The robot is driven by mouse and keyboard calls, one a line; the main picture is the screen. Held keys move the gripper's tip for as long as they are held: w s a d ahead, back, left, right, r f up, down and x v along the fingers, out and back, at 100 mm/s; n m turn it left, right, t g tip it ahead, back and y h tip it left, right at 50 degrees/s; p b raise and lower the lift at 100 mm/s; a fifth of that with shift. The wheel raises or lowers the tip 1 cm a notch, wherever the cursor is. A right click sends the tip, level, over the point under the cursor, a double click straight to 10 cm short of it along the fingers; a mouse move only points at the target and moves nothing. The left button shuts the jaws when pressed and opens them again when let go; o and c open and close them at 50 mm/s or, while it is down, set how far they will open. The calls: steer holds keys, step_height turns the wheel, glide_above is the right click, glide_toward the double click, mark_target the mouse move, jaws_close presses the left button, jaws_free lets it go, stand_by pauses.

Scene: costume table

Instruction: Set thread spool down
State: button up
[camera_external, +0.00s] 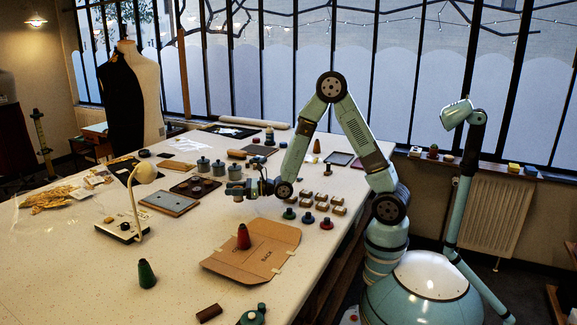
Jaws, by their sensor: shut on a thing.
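My gripper (238,189) is above the table (195,236), pointing left, behind the cardboard pattern piece. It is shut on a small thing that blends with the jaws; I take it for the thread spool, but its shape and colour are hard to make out. A red thread cone (243,238) stands upright on the cardboard (262,255), apart from the gripper. A green thread cone (147,274) stands upright on the bare table at the front left. An orange-brown cone (316,147) stands farther back.
A white desk lamp (126,230) and a grey-blue flat board (169,202) are left of the gripper. Several small boxes (310,200) and low spool-like pieces (307,218) stand to the right. Grey-blue pots (203,164) are behind. The table's front left is mostly clear.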

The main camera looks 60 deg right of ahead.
steer(key=shift+f, duration=2.25)
steer(key=o, duration=1.1)
steer(key=shift+c, duration=0.2)
